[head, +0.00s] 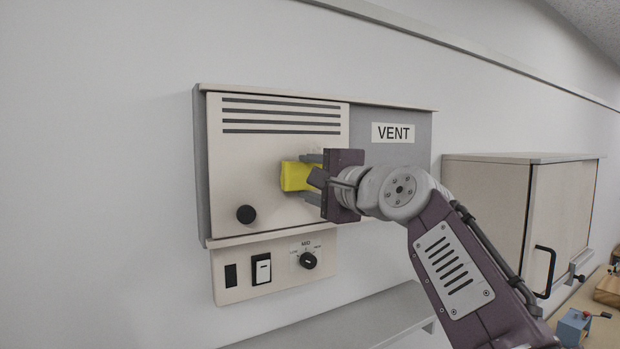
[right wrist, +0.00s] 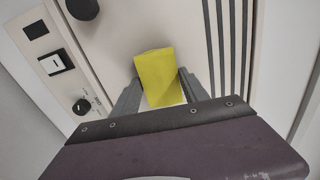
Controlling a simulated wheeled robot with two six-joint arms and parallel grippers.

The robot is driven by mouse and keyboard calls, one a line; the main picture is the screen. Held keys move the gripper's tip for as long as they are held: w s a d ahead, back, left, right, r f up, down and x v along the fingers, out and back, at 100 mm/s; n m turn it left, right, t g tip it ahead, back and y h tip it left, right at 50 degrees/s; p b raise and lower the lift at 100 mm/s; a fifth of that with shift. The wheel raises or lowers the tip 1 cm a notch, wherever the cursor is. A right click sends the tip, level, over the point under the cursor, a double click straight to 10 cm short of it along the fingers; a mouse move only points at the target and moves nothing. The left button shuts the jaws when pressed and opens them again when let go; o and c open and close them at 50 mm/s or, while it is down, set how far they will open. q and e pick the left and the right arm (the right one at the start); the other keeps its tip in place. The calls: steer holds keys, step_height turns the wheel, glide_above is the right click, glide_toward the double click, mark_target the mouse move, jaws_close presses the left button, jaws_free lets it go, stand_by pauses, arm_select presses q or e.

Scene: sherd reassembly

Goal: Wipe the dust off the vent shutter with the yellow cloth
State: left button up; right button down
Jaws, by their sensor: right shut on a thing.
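The vent shutter (head: 245,165) is a pale panel with dark horizontal slots near its top and a black knob at its lower left. It is set in a grey wall unit marked VENT. The yellow cloth (head: 292,176) is a folded block at the right-middle of the shutter, and it also shows in the right wrist view (right wrist: 160,78). My right gripper (head: 312,180) is shut on the cloth and holds it up to the shutter face. I cannot tell whether the cloth touches the face. No dust stands out clearly. My left gripper is not in view.
Below the shutter is a control strip (head: 222,280) with a switch and a dial. A grey ledge (head: 340,322) runs under it. A beige cabinet (head: 490,205) with a black handle stands at the right. A small blue device (head: 572,326) is on the bench at the lower right.

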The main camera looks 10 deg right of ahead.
steer(key=shift+r, duration=0.1)
steer(key=shift+r+p, duration=0.7)
steer(key=shift+r, duration=0.8)
steer(key=b+v, duration=0.2)
steer(key=v, duration=0.4)
